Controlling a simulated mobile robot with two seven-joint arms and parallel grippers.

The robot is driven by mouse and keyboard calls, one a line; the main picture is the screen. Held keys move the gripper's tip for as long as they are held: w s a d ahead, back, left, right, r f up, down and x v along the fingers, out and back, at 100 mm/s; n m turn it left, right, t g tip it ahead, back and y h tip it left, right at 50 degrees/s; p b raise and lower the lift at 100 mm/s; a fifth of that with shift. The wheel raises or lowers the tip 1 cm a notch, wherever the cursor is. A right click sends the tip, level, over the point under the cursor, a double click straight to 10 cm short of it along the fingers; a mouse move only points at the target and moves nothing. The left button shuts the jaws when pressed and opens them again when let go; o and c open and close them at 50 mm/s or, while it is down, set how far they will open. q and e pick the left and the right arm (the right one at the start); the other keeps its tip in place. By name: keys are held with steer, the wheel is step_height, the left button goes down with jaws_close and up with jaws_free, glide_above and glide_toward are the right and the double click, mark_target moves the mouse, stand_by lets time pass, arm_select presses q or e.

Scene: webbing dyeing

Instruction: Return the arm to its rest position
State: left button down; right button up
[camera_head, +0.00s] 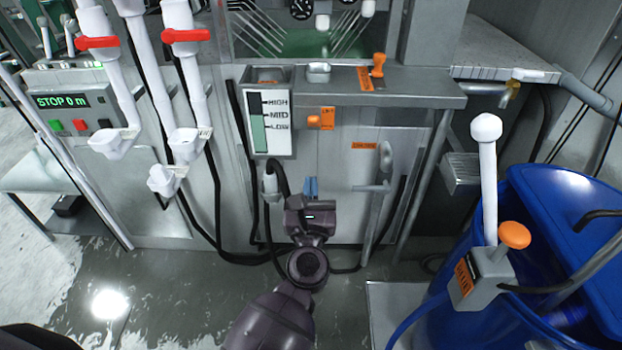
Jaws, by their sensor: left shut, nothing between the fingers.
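My left gripper (311,188) is in the lower middle of the head view, at the end of my dark arm. Its blue fingertips are together with nothing between them. It points at the grey front of the machine (340,211), below the level gauge (270,124) marked HIGH, MID and LOW. A grey vertical handle (376,190) stands just to the right of the fingers. I cannot tell whether the gripper touches the panel. My right gripper is not in view.
White pipes with red valve handles (186,36) and a STOP display box (62,101) stand at left. A blue barrel (565,215) with an orange-knobbed lever (514,235) stands at right. Black hoses hang by the panel. The wet floor (150,290) is open at lower left.

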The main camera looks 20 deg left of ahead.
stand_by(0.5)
arm_select(q)
steer(key=d+r+m+t+h, duration=0.15)
steer(key=m+h, duration=0.25)
steer(key=m, duration=0.5)
steer(key=d+m+h, duration=0.2)
steer(key=m+h, duration=0.1)
steer(key=m, duration=0.6)
steer(key=s+a+f+m+g, duration=0.5)
steer(key=s+a+f+m, duration=0.3)
steer(key=s+f+m, duration=0.3)
steer(key=s+a+f+m+g+y, duration=0.1)
steer(key=s+a+f+m+g, duration=0.4)
steer(key=s+a+f+m, duration=0.3)
steer(key=s+f+m, duration=0.3)
steer(key=s+f, duration=0.1)
steer(key=s, duration=0.1)
steer(key=shift+s+f, duration=0.2)
steer(key=shift+s, duration=0.2)
steer(key=shift+g, duration=0.25)
